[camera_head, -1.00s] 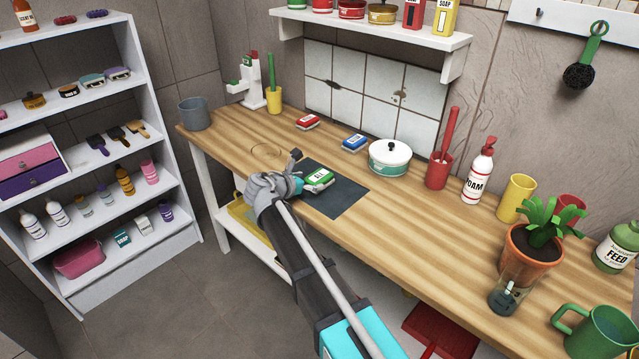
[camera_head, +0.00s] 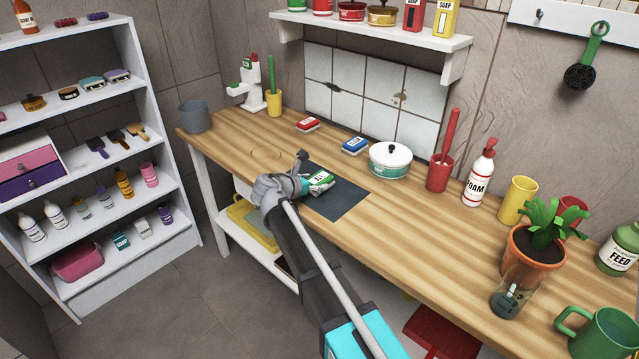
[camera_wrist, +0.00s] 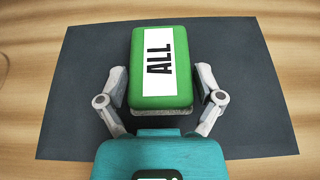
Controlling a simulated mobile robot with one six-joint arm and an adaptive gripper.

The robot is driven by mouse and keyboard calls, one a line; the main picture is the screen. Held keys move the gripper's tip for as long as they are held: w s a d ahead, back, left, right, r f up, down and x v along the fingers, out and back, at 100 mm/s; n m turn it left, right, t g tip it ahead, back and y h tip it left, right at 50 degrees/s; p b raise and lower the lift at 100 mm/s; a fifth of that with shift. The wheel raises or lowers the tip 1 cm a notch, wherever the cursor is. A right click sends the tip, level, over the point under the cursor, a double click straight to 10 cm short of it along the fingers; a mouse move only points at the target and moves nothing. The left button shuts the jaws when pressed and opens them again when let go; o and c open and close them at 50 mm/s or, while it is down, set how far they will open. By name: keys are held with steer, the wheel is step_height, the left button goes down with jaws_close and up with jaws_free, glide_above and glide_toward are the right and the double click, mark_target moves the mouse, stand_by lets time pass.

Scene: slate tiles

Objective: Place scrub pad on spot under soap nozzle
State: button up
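The scrub pad (camera_head: 320,180), green with a white label reading "ALL", lies on the dark mat (camera_head: 345,200) on the wooden counter. My gripper (camera_head: 303,182) is at its left end in the head view. In the wrist view, the pad (camera_wrist: 160,65) sits between the two fingers of my gripper (camera_wrist: 161,85), one along each side. The fingers look spread, with narrow gaps to the pad. The white soap dispenser (camera_head: 249,88) stands at the counter's back left. A faint round spot (camera_head: 266,154) marks the wood in front of it.
A grey bucket (camera_head: 194,116) is at the left end. A yellow cup with a green handle (camera_head: 274,102) stands beside the dispenser. The wood around the spot is clear.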

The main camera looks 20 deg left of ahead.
steer(key=c, duration=0.6)
steer(key=shift+o, duration=0.2)
steer(key=shift+r, duration=0.15)
steer(key=shift+r+p, duration=0.95)
steer(key=shift+p, duration=0.15)
steer(key=s+d+r+p, duration=0.7)
steer(key=s+r+p, duration=0.3)
steer(key=s+r, duration=0.1)
steer(key=shift+s+d+p, duration=0.3)
steer(key=shift+s+p, duration=0.1)
steer(key=shift+f, duration=0.1)
